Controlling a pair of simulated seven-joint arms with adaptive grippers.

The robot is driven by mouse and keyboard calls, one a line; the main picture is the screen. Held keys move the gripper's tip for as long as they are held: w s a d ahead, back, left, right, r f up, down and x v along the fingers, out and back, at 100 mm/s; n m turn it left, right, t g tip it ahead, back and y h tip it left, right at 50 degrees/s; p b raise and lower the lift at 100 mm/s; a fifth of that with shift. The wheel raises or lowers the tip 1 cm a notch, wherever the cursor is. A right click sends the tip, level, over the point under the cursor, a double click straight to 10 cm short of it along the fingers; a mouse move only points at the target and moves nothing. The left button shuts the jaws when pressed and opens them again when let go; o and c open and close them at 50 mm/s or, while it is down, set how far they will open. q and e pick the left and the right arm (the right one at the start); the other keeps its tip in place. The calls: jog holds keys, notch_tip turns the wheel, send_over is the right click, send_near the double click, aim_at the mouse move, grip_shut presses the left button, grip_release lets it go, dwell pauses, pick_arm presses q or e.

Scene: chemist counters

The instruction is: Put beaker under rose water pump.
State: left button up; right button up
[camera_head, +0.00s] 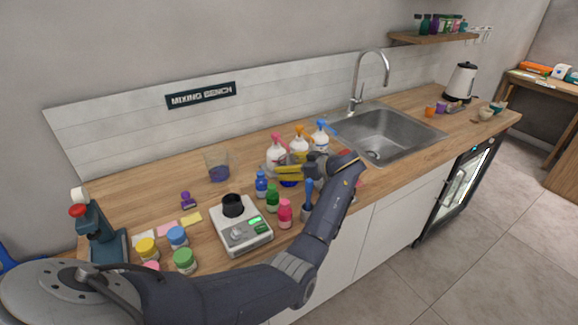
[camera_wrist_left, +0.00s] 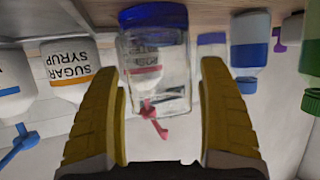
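A clear glass beaker with a blue bottom (camera_wrist_left: 155,85) stands on the counter between my left gripper's fingers in the left wrist view, which is upside down. In the head view my yellow-fingered left gripper (camera_head: 290,174) mostly hides it; only a bit of its blue bottom (camera_head: 289,183) shows. The left gripper (camera_wrist_left: 160,115) is open, with a narrow gap beside the beaker on the right. The white rose water bottle with a pink pump (camera_head: 276,155) stands just behind; its label and spout show through the glass in the wrist view. My right gripper is not in view.
An orange-pump bottle (camera_head: 299,145), labelled sugar syrup in the wrist view (camera_wrist_left: 72,72), and a blue-pump bottle (camera_head: 320,135) stand beside it. Small blue (camera_head: 261,184), green (camera_head: 272,198) and pink (camera_head: 285,213) bottles and a scale (camera_head: 244,238) are nearby. The sink (camera_head: 385,135) lies right.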

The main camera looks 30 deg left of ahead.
pick_arm(q)
jog(key=shift+o, duration=0.2)
jog(key=shift+r, duration=0.15)
jog(key=v, duration=0.7)
jog(key=shift+d, duration=0.25)
jog(key=shift+r, duration=0.1)
